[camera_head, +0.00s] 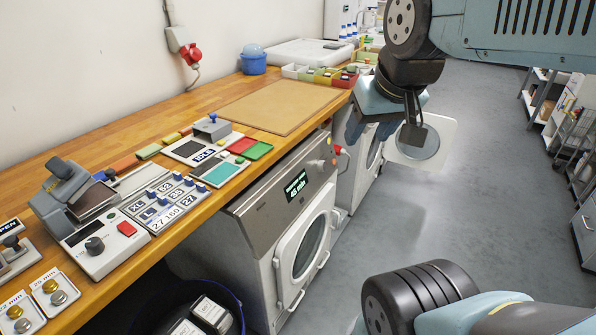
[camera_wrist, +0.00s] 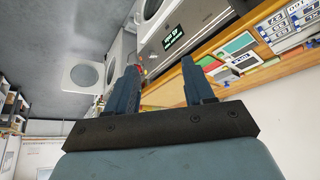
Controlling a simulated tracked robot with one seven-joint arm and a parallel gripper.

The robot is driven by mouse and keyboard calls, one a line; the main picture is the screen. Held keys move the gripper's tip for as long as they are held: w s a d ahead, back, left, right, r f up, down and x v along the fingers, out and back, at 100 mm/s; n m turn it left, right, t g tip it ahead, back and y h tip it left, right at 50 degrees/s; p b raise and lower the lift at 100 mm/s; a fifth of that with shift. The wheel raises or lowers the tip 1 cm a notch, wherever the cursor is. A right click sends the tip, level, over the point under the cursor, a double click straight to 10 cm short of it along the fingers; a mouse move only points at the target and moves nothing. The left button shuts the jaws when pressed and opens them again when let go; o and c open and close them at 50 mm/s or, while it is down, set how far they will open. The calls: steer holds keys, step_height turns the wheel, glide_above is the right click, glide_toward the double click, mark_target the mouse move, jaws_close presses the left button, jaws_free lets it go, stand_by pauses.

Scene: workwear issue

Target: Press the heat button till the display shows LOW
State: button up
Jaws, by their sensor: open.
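The nearer front-loading dryer (camera_head: 270,206) stands under the bench, with its round door (camera_head: 309,245) shut. Its slanted grey panel has a dark display (camera_head: 296,187) with green-white text. The lower line seems to read 45 min; the upper line is too small to read surely. Small controls (camera_head: 334,161) sit at the panel's far right end; I cannot tell which is the heat button. The display also shows upside down in the wrist view (camera_wrist: 175,37). My gripper (camera_head: 368,133) is open and empty, above and beyond the panel, apart from it. Its two fingers show in the wrist view (camera_wrist: 160,68).
A second machine (camera_head: 365,165) stands beyond, its round door (camera_head: 420,142) open into the aisle. The wooden bench (camera_head: 120,135) holds a label press (camera_head: 95,235), coloured swatches and small bins. A dark tub (camera_head: 232,310) stands below.

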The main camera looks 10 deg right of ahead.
jaws_close()
stand_by(1.3)
